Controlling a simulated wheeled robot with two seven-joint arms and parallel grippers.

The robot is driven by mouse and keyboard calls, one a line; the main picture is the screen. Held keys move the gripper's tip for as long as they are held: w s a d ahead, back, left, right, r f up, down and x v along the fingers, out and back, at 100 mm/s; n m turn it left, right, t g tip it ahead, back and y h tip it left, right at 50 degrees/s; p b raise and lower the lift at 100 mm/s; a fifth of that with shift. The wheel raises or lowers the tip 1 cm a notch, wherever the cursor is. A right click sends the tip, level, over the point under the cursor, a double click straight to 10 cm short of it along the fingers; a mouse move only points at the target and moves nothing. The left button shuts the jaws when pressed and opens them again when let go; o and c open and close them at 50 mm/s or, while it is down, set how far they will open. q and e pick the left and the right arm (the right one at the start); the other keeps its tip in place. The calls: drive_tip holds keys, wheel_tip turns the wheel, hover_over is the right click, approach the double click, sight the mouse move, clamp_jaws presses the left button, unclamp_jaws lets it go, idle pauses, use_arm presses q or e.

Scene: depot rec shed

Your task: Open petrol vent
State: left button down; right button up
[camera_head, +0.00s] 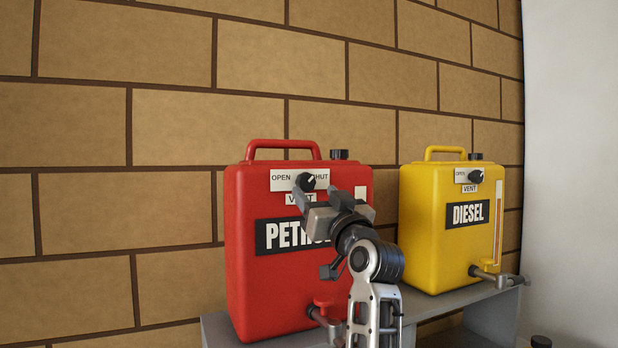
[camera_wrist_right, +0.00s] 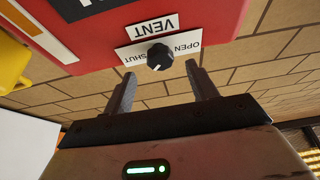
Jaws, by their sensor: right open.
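The red petrol can (camera_head: 275,275) stands on a grey bench, with a black PETROL label on its front. Its black vent knob (camera_head: 306,181) sits on a white plate between the words OPEN and SHUT. The knob also shows in the right wrist view (camera_wrist_right: 160,56), upside down, its white mark seeming to lean toward SHUT. My right gripper (camera_head: 318,194) is in front of the can, covering part of the labels. In the wrist view its open fingers (camera_wrist_right: 159,80) lie either side of the knob's line, apart from it, with nothing between them. My left gripper is not in view.
A yellow diesel can (camera_head: 424,235) with its own vent knob stands to the right on the grey bench (camera_head: 450,301). The petrol can's tap (camera_head: 325,314) juts out low at the front. A brick wall (camera_head: 120,240) is close behind.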

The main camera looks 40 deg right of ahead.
sight(307, 184)
drive_tip(key=p+x, duration=0.1)
drive_tip(key=x, duration=0.3)
drive_tip(key=shift+w+r, duration=0.1)
drive_tip(key=shift+w, duration=0.2)
drive_tip(key=c, duration=1)
